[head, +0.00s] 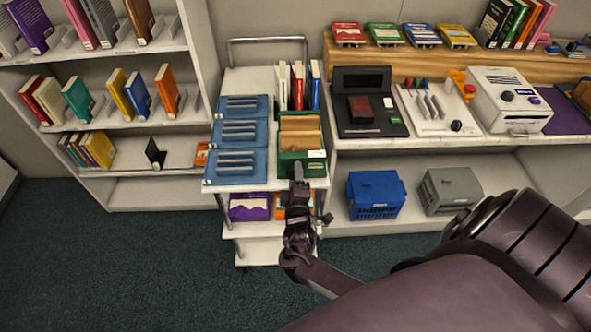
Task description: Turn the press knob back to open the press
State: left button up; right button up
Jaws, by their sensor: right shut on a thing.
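A white board (426,108) on the bench at the right carries upright grey plates, an orange clamp-like part (462,82) and a small black knob (456,126). It looks like the press, but I cannot tell for sure which part is the press knob. My right gripper (297,172) is well to the left of it, at the front of the green box (287,163) on the cart. It appears shut on the front of this box; the fingers hide the contact. My left gripper is out of view.
The white cart (241,187) also holds blue trays (239,133) and upright books. A black device (369,104) and a white machine (508,100) flank the board. Blue (375,194) and grey (448,188) crates stand below. A bookshelf (120,195) is at left; the carpet before it is clear.

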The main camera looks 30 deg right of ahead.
jog(key=shift+n+p, duration=0.3)
jog(key=shift+n, duration=0.6)
jog(key=o, duration=1)
jog(key=shift+c, duration=0.2)
jog(key=b+v, duration=0.1)
jog(key=v, duration=0.7)
jog(key=shift+w, duration=0.1)
